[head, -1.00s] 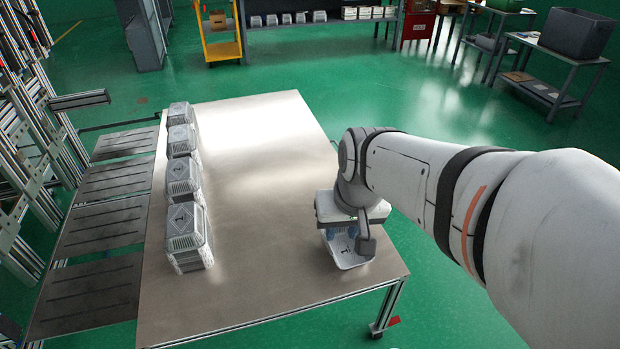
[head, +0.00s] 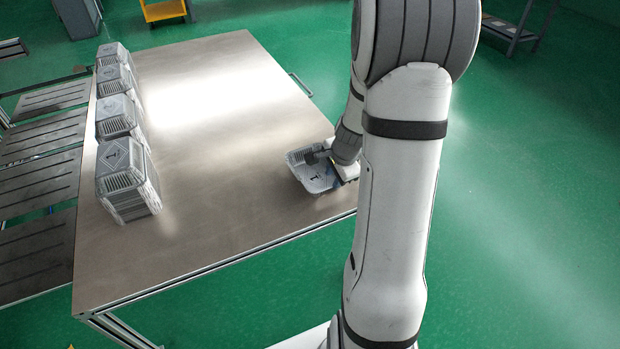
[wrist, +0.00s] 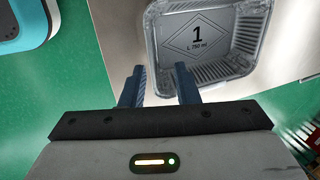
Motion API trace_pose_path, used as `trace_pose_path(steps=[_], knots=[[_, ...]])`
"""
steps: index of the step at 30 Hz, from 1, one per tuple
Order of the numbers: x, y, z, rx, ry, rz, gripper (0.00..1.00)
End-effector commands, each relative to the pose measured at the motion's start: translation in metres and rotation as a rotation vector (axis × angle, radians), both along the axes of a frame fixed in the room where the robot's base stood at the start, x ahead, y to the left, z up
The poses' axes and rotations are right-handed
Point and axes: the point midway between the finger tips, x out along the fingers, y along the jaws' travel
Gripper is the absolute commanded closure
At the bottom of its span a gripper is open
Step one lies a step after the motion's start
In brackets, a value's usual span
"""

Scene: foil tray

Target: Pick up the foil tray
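The foil tray (head: 311,184) is a shallow silver tray with ribbed walls, sitting upright near the right edge of the metal table. It also shows in the wrist view (wrist: 210,40), with a "1" in a diamond printed on its floor. My gripper (head: 338,172) is at the tray's right side and hides part of it in the head view. In the wrist view my gripper (wrist: 158,88) is open, its two blue fingers apart. The tray's near left corner appears between the fingers, the right finger overlapping the tray's inside. Contact cannot be told.
Stacks of similar trays (head: 127,178) stand in a row along the left side of the table (head: 215,190). The middle of the table is clear. Dark slotted shelves (head: 35,190) lie beyond its left edge. A blue and white object (wrist: 22,22) shows at the wrist view's upper left.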

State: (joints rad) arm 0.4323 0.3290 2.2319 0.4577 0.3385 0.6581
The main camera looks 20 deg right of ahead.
Motion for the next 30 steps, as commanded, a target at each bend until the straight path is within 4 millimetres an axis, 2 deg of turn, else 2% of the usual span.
trace_pose_path(steps=[13,30], knots=[[0.009,-0.001,-0.056,0.0,0.002,0.003,0.72],[0.011,-0.002,-0.059,-0.001,0.001,0.003,0.72]])
